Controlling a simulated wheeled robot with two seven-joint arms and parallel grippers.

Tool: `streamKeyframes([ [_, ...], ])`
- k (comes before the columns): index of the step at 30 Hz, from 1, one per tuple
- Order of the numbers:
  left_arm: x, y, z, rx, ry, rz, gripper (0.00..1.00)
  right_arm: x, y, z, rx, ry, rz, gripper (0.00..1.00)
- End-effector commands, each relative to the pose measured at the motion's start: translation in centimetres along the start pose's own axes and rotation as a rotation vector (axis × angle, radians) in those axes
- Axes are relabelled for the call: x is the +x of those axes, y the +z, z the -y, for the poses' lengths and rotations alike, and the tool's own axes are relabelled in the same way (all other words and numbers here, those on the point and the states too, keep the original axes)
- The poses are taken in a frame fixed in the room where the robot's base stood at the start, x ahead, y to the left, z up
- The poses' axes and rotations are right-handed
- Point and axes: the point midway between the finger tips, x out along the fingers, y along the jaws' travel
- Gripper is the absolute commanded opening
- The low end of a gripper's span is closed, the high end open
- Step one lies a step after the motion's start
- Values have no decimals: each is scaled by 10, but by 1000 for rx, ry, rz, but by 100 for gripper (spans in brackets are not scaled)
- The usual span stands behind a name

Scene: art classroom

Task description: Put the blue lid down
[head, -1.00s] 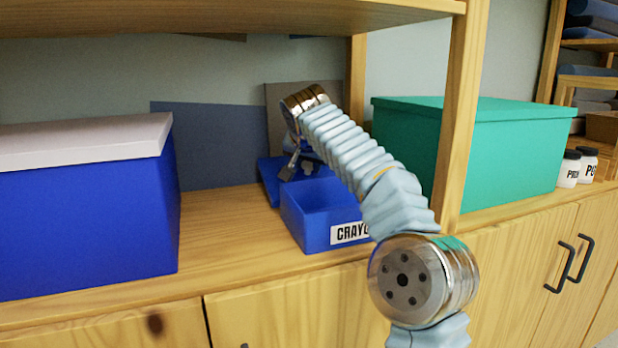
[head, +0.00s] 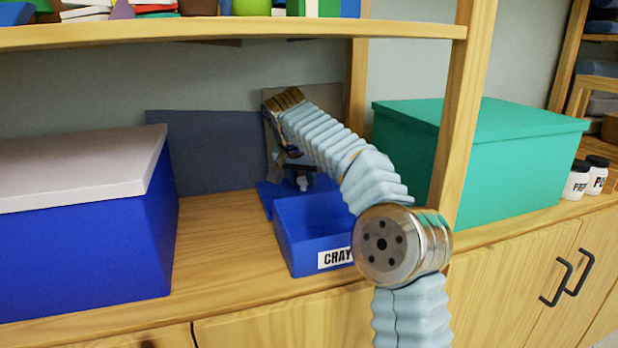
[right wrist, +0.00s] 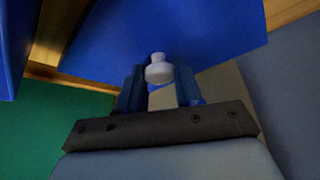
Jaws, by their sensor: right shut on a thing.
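The blue lid (head: 264,203) is just behind the open blue crayon box (head: 298,255) on the wooden shelf. Only its left part shows clearly in the head view; the box and my arm hide the rest. In the right wrist view the lid (right wrist: 200,38) spreads out flat beyond my fingers, with its white knob (right wrist: 158,69) between them. My right gripper (head: 301,182) is shut on that knob, behind the box. I cannot tell whether the lid touches the shelf. My left gripper is not in view.
A big blue box with a pale lid (head: 80,170) stands at the left. An upper shelf (head: 230,35) runs overhead. Bare shelf (head: 220,240) lies between the big blue box and the crayon box.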

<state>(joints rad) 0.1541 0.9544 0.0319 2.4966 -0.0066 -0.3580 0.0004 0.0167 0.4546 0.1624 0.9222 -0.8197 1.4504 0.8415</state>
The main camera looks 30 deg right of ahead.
Motion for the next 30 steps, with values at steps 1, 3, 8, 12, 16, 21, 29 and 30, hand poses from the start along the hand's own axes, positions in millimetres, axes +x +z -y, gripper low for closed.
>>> streamKeyframes([
  [1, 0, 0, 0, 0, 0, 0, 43, 3, 0, 2, 0, 0, 0, 3],
  [3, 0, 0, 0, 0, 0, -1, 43, 5, 1, 4, 1, -1, -1, 3],
  [8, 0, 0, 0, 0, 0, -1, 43, 6, 1, 4, 1, -1, -1, 3],
  [12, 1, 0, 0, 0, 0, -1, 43, 6, 1, 4, 1, -1, -1, 3],
  [16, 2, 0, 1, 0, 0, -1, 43, 8, 2, 4, 1, -1, -1, 42],
  [21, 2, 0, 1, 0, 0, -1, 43, 8, 2, 4, 1, -1, -1, 60],
  [29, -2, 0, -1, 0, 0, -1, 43, 4, 0, 4, 1, -1, -1, 60],
  [30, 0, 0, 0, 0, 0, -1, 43, 1, 0, 4, 1, -2, -2, 60],
])
